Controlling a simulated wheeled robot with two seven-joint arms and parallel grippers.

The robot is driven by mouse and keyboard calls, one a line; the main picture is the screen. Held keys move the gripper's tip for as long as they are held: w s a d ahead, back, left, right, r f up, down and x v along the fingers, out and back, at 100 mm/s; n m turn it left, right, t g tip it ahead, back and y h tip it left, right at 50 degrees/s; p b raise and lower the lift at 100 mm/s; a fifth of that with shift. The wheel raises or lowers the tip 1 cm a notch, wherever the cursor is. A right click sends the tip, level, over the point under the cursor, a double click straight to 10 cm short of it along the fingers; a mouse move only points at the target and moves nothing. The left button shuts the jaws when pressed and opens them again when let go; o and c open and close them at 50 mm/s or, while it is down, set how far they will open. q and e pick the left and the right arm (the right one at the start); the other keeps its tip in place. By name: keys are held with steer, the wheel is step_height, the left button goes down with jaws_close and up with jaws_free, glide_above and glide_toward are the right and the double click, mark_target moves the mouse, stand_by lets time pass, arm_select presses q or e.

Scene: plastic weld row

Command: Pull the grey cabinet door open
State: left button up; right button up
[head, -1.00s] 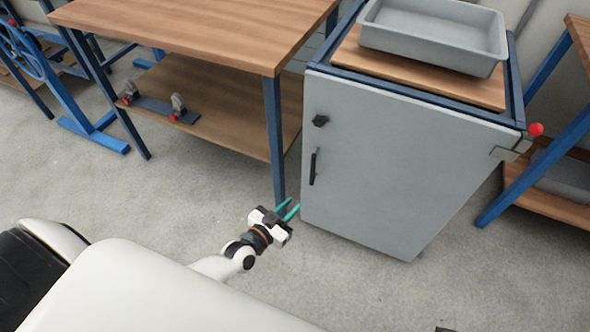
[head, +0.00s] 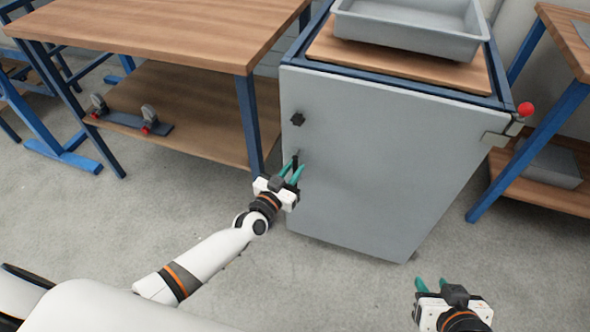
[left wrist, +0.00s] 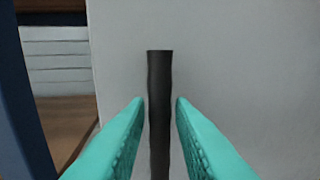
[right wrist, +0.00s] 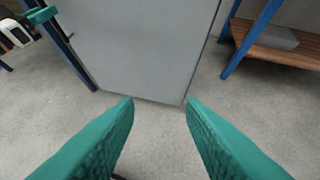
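The grey cabinet door (head: 375,165) looks shut. Its black bar handle (head: 295,160) stands upright near the door's left edge, below a black knob (head: 297,119). My left gripper (head: 291,172) is open at the handle, and its lower part hides some of the bar. In the left wrist view the dark handle (left wrist: 159,110) runs between the two teal fingers, with a gap on each side. My right gripper (head: 432,284) is open and empty, low in front of the cabinet. In the right wrist view the door (right wrist: 140,45) shows beyond its spread fingers.
A wooden workbench (head: 150,30) with a blue frame stands left of the cabinet. A grey tray (head: 410,25) sits on top of the cabinet. A red ball (head: 525,109) sticks out at its upper right corner. Another bench (head: 560,190) stands at right. The floor before the door is clear.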

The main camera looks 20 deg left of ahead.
arm_select(q)
steer(key=shift+w+d, duration=0.15)
steer(key=shift+w, duration=0.5)
jaws_close()
steer(key=shift+s, duration=0.1)
